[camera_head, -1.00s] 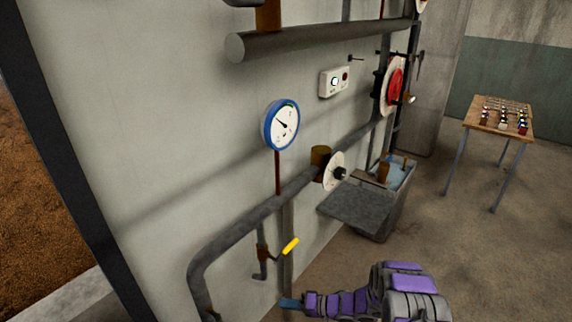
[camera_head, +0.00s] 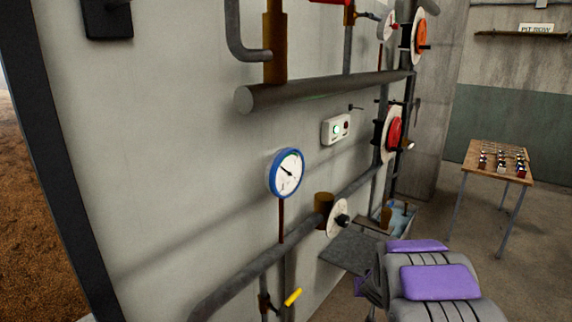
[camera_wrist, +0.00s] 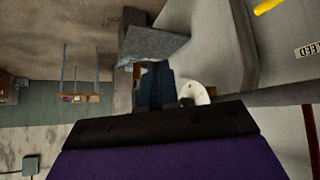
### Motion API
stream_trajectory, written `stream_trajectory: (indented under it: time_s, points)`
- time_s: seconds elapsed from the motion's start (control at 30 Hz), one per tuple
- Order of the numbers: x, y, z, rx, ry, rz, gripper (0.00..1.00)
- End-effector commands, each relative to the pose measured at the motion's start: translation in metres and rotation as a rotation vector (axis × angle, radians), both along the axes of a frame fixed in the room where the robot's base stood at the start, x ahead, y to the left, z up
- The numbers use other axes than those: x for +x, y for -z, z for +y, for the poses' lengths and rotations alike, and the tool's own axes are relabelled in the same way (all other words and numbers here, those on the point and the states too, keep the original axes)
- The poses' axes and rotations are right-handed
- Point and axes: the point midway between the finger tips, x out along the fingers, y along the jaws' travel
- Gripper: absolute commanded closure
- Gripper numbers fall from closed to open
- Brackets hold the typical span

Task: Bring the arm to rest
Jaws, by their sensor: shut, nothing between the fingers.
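My gripper (camera_wrist: 155,85) shows in the wrist view as dark blue fingers beyond a black and purple wrist body. The fingers are shut with nothing between them. In the head view my grey and purple arm (camera_head: 440,283) is at the lower right, in front of the wall pipes; the fingers are not visible there. In the wrist view, whose picture is turned, a white disc (camera_wrist: 195,92) lies just right of the fingers and a grey slab (camera_wrist: 155,46) lies behind their tips. I cannot tell the exact gap to either.
The wall carries a blue-rimmed gauge (camera_head: 286,173), pipes (camera_head: 320,92), a red valve wheel (camera_head: 394,132) and a yellow lever (camera_head: 293,297). A grey shelf (camera_head: 350,252) projects beside my arm. A wooden table (camera_head: 475,162) with small items stands at the back right. Floor between is clear.

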Motion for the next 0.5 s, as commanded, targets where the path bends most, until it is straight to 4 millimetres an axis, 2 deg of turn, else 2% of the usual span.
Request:
stream_trajectory:
  time_s: [0.03, 0.23, 0.37, 0.5]
  points:
    - [-0.014, -0.016, -0.006, -0.030, 0.029, 0.015, 1.00]
    - [-0.081, -0.057, -0.024, -0.113, 0.127, 0.129, 1.00]
    - [-0.134, -0.075, -0.024, -0.134, 0.168, 0.224, 1.00]
    - [-0.195, -0.090, -0.014, -0.134, 0.191, 0.339, 1.00]
